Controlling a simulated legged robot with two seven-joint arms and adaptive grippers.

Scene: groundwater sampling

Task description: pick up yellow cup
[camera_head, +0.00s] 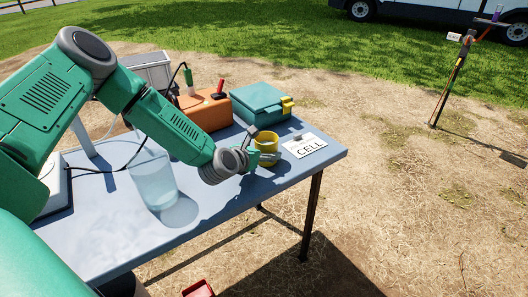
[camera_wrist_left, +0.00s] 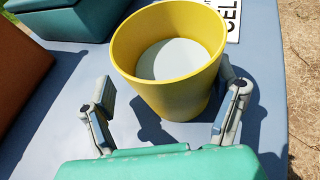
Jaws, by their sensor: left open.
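The yellow cup (camera_head: 266,144) stands upright near the right end of the blue table (camera_head: 110,235). It also shows large in the left wrist view (camera_wrist_left: 172,95), with a pale round surface inside. My left gripper (camera_head: 262,149) is at the cup in the head view. In the left wrist view its two fingers (camera_wrist_left: 165,108) are spread apart, one on each side of the cup's near part. The left finger has a clear gap to the cup; the right finger is close to the cup's wall, and I cannot tell whether it touches. My right gripper is not in view.
A teal case (camera_head: 258,101) with yellow latches and an orange box (camera_head: 205,109) stand behind the cup. A white "CELL" card (camera_head: 304,146) lies to its right. A clear container (camera_head: 153,180) stands left of the gripper. The table's front right is bare.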

